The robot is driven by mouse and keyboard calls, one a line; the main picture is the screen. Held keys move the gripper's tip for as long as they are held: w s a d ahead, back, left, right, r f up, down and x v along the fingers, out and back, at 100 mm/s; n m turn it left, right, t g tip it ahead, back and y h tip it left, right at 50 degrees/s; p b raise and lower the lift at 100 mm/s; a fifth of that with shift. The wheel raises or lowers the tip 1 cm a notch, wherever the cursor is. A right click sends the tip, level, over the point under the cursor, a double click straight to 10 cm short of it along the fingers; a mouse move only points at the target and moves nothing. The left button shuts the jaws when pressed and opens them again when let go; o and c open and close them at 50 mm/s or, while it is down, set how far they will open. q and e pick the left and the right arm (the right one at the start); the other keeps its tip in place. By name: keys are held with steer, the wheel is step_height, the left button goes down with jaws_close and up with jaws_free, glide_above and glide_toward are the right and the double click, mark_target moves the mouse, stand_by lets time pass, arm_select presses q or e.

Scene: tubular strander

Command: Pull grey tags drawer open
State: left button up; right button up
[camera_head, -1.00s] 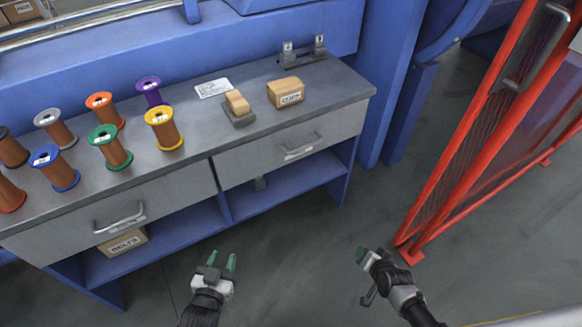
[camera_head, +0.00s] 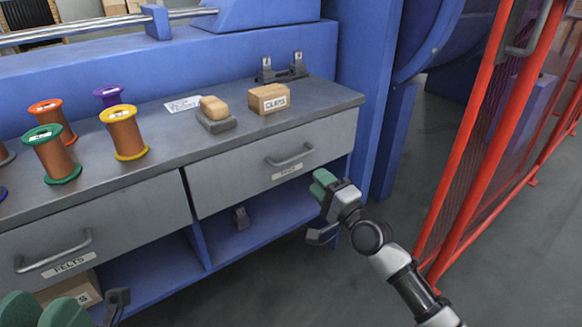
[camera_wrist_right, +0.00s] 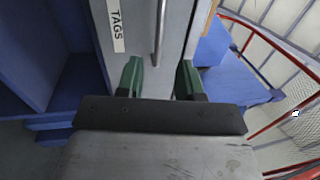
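The grey tags drawer (camera_head: 235,180) is the right-hand one under the bench top and looks shut. Its bar handle (camera_head: 290,158) sits above a label (camera_head: 293,171). In the right wrist view the TAGS label (camera_wrist_right: 116,25) and the handle (camera_wrist_right: 160,35) are close ahead. My right gripper (camera_head: 323,186) is just below and right of the handle in the head view. The wrist view shows its green fingers (camera_wrist_right: 159,78) open and empty, lined up with the handle between them but short of it. My left gripper (camera_head: 43,311) is at the bottom left, partly cut off, its fingers apart.
The FELTS drawer (camera_head: 90,225) is at left, with a box (camera_head: 75,290) below it. Spools (camera_head: 123,135), a brush-like block (camera_head: 214,111) and the CLIPS box (camera_head: 269,99) stand on the bench (camera_head: 190,140). A red mesh guard (camera_head: 485,150) stands at right. Floor between is clear.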

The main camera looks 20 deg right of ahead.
mark_target(295, 158)
steer(key=shift+b+x, duration=1.35)
steer(key=shift+x, duration=3.65)
steer(key=shift+f, duration=0.1)
steer(key=shift+c, duration=0.3)
jaws_close()
